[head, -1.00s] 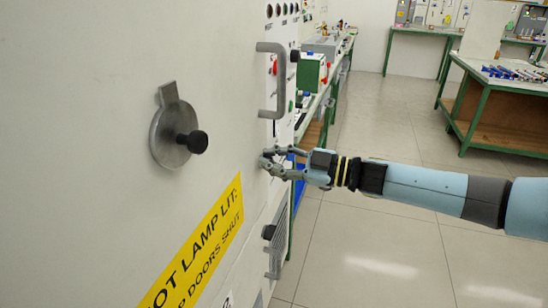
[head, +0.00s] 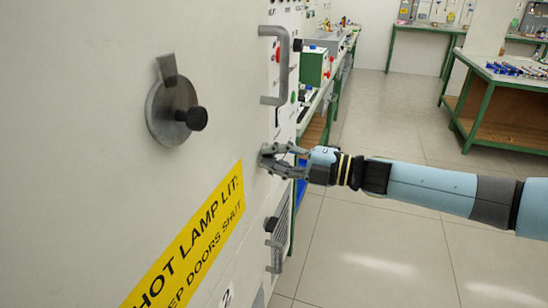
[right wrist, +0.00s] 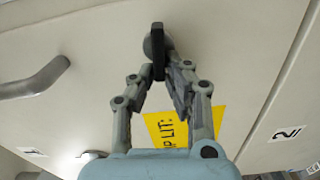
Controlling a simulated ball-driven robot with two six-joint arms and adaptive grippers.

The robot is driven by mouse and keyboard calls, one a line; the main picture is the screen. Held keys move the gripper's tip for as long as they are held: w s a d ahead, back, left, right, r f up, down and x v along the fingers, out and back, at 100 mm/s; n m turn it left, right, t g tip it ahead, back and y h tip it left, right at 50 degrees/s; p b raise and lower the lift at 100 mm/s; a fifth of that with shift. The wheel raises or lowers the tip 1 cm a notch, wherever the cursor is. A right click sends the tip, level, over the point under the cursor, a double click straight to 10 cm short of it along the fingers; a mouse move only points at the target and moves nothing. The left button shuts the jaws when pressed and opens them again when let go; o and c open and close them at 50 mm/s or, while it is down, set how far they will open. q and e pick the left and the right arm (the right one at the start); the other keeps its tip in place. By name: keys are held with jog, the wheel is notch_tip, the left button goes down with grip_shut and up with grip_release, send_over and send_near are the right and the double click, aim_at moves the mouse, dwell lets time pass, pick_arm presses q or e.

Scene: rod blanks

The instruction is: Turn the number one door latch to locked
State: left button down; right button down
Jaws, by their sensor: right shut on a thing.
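My right gripper (head: 268,158) is at the right edge of the pale upper door (head: 85,110), below its grey bar handle (head: 284,70). In the right wrist view my right gripper (right wrist: 160,72) is shut on a black latch lever (right wrist: 158,38), with a grey rounded part behind it. My left gripper is not in view.
A round grey disc with a black knob (head: 197,118) is on the door at left. A yellow warning label (head: 190,240) is below it. A lower door's black knob (head: 271,224) and label 2 (head: 227,297) show below. The floor (head: 400,240) at right is clear.

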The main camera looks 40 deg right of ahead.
jog(key=shift+f+n, duration=0.15)
jog(key=shift+n, duration=0.45)
jog(key=c, duration=1.4)
grip_release()
jog(key=v, duration=1.2)
jog(key=shift+w, duration=0.1)
